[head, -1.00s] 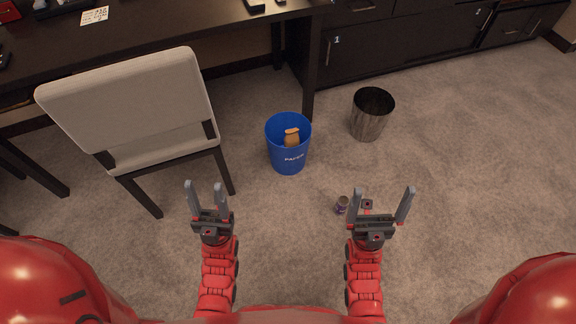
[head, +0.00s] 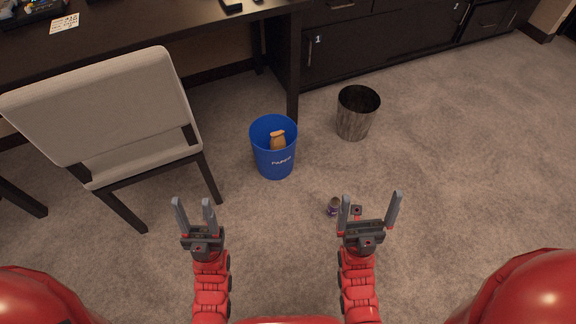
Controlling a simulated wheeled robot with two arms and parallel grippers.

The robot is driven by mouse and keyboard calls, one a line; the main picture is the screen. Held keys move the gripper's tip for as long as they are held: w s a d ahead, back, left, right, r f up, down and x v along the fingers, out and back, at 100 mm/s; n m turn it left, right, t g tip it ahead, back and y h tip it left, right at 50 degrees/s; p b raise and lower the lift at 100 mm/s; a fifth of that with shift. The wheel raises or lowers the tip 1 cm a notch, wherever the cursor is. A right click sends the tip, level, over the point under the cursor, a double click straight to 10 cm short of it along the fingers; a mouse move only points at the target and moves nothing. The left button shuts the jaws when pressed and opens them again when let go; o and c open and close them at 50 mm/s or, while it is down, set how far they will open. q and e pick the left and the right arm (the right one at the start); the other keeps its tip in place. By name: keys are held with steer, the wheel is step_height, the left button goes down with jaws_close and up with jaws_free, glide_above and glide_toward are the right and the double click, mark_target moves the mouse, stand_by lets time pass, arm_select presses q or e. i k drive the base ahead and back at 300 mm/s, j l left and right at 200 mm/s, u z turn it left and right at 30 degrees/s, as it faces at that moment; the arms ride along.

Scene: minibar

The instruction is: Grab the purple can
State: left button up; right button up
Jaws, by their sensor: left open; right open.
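The purple can (head: 333,207) is small and stands or lies on the grey carpet; I cannot tell which. It is just left of my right gripper's left finger in the head view, and that finger may cover part of its edge. My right gripper (head: 370,212) is open and empty, with its fingers pointing away from me. My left gripper (head: 194,218) is open and empty, farther left, well apart from the can.
A blue paper bin (head: 276,162) holding a tan item (head: 277,140) stands beyond the can. A dark metal bin (head: 355,118) stands to its right. A beige chair (head: 105,105) and dark desk (head: 160,35) are at left. Cabinets (head: 390,45) line the back. The carpet at right is clear.

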mark_target(334, 204)
steer(key=z, duration=0.6)
steer(key=i+j+z, duration=0.2)
steer(key=j, duration=0.2)
steer(key=i+j+z, duration=0.25)
steer(key=j, duration=0.15)
